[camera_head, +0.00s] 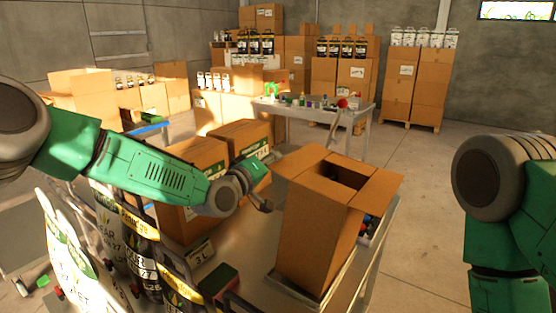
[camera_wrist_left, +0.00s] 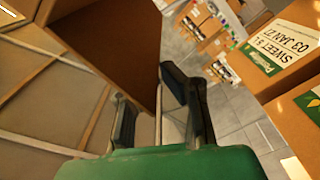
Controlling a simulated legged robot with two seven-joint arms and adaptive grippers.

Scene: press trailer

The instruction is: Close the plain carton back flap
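The plain carton (camera_head: 318,232) stands upright on the metal table in the head view. Its top is open, showing a dark inside, and flaps spread outward around the opening; which one is the back flap I cannot tell for certain. My left gripper (camera_head: 263,203) is just left of the carton's upper part, apart from it in this view. In the left wrist view the two dark fingers (camera_wrist_left: 158,112) are spread with no object clearly gripped, and brown cardboard (camera_wrist_left: 110,38) lies close beyond them. My right arm shows at the right edge, but its gripper is out of view.
Printed cartons (camera_head: 195,165) stand left of the plain carton, behind my left arm. Printed bags (camera_head: 125,240) stand at the table's front left. A second table (camera_head: 310,112) with small items is behind. Floor to the right is clear.

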